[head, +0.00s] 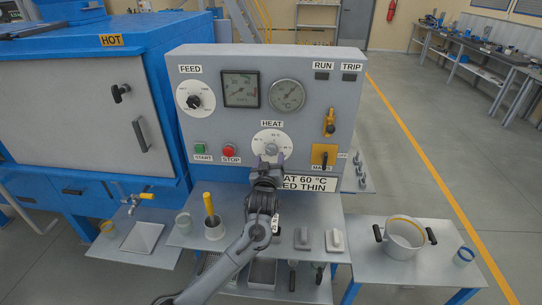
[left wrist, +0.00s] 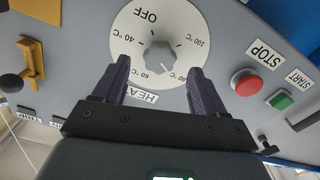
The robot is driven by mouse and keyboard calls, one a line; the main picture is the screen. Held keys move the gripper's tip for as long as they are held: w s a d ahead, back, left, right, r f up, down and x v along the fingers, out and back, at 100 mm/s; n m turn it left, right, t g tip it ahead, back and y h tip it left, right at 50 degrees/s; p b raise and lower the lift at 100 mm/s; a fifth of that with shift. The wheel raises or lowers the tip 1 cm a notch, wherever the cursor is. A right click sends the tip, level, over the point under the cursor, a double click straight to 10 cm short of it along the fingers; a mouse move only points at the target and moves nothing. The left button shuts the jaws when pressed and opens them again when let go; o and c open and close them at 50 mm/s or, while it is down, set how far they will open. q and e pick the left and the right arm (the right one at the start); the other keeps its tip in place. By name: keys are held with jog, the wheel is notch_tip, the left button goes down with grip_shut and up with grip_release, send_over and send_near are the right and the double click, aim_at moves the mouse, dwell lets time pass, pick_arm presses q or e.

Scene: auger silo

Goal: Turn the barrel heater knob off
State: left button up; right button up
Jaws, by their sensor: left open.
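The barrel heater knob (left wrist: 159,57) is a small grey knob on a round white dial (left wrist: 122,20) marked OFF, 40 °C, 60 °C and 100 °C. In the left wrist view its narrow end seems to point away from OFF, towards the low side of the picture; the exact mark is hard to tell. In the head view the dial sits under the HEAT label (head: 272,124), its lower part close behind my left gripper (head: 269,160). My left gripper (left wrist: 160,78) is open, with one finger on each side of the knob, apart from it. My right gripper is not in view.
On the grey panel (head: 330,105) are a FEED dial (head: 195,97), two gauges, a green START button (head: 200,149), a red STOP button (head: 229,151) and yellow handles (head: 324,155) on the right.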

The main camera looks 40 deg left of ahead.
aim_at(271, 152)
pick_arm(q)
jog(key=shift+x, duration=2.1)
jog(key=shift+c, duration=0.3)
jog(key=c, duration=1)
